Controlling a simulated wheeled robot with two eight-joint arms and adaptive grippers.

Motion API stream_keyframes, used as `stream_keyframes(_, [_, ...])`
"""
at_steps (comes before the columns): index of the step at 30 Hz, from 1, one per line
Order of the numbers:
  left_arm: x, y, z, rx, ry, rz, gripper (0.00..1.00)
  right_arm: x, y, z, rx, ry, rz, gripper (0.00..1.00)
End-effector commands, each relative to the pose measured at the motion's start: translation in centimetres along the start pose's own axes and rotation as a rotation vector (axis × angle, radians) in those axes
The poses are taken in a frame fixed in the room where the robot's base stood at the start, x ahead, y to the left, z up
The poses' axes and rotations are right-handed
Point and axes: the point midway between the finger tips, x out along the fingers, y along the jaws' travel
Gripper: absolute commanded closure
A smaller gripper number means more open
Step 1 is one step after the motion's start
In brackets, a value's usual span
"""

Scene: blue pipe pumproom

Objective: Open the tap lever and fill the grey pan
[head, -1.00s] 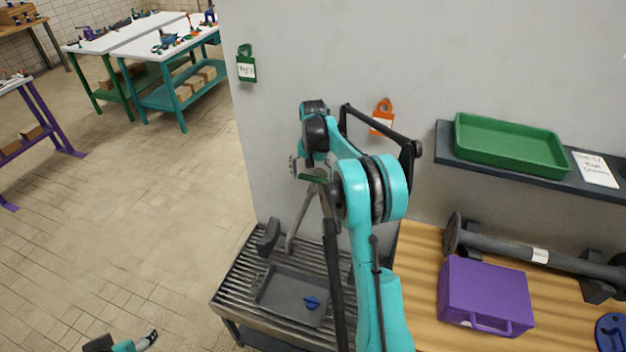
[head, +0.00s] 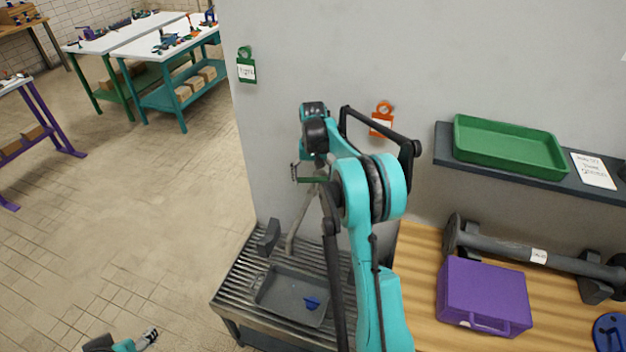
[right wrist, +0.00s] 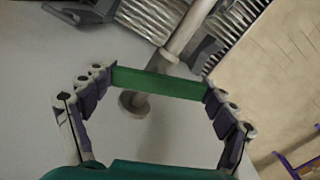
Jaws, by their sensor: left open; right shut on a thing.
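The tap lever is a green bar (head: 308,180) at the top of a grey tap pipe (head: 300,217) by the wall. It also shows in the right wrist view (right wrist: 158,84), spanning from one fingertip to the other. My right gripper (head: 302,174) is shut on the lever, partly hidden behind my arm in the head view. The grey pan (head: 283,291) sits on a slatted metal stand (head: 236,285) below the tap, with a small blue piece (head: 312,303) in it. No water shows. My left gripper (head: 151,336) is open and empty at the lower left, away from the stand.
Right of my arm, a purple case (head: 484,295) and a dark pipe length (head: 520,251) are on a wooden bench. A green tray (head: 510,146) sits on a wall shelf above. Open tiled floor lies to the left, with workbenches (head: 165,44) farther back.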

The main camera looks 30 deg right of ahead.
Motion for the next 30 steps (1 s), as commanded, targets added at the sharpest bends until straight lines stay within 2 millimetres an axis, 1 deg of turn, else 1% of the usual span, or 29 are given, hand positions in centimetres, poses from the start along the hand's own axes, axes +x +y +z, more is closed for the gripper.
stream_keyframes(2, [0.0, 0.0, 0.0, 0.0, 0.0, 0.0, 0.43, 0.1, 0.0, 0.0, 0.001, -0.001, 0.0, 0.43])
stream_keyframes(3, [0.0, 0.0, 0.0, 0.0, 0.0, 0.0, 0.43, 0.1, 0.0, 0.0, 0.001, -0.001, 0.0, 0.12])
stream_keyframes(4, [0.0, 0.0, 0.0, 0.0, 0.0, 0.0, 0.43, 0.1, 0.0, 0.0, 0.002, -0.001, 0.0, 0.04])
stream_keyframes(5, [0.0, 0.0, 0.0, 0.0, 0.0, 0.0, 0.43, 0.0, 0.0, 0.0, 0.002, -0.001, 0.0, 0.0])
stream_keyframes(14, [0.0, 0.0, 0.0, 0.0, 0.0, 0.0, 0.43, 0.0, 0.0, 0.0, 0.003, -0.001, 0.0, 0.0])
stream_keyframes(18, [0.0, 0.0, 0.0, 0.0, 0.0, 0.0, 0.43, -0.6, 0.0, 0.0, 0.003, 0.0, 0.0, 0.0])
stream_keyframes(20, [0.0, 0.0, 0.0, 0.0, 0.0, 0.0, 0.43, -1.4, 0.0, 0.0, 0.003, 0.0, 0.0, 0.0])
stream_keyframes(23, [0.0, 0.0, 0.0, 0.0, 0.0, 0.0, 0.43, -3.3, 0.0, 0.1, 0.003, 0.0, 0.0, 0.0])
stream_keyframes(27, [0.0, 0.0, 0.0, 0.0, 0.0, 0.0, 0.43, -6.5, 0.0, 0.1, 0.003, -0.001, 0.0, 0.0])
stream_keyframes(30, [0.0, 0.0, 0.0, 0.0, 0.0, 0.0, 0.43, -8.6, 0.0, 0.0, 0.003, -0.001, 0.0, 0.0])
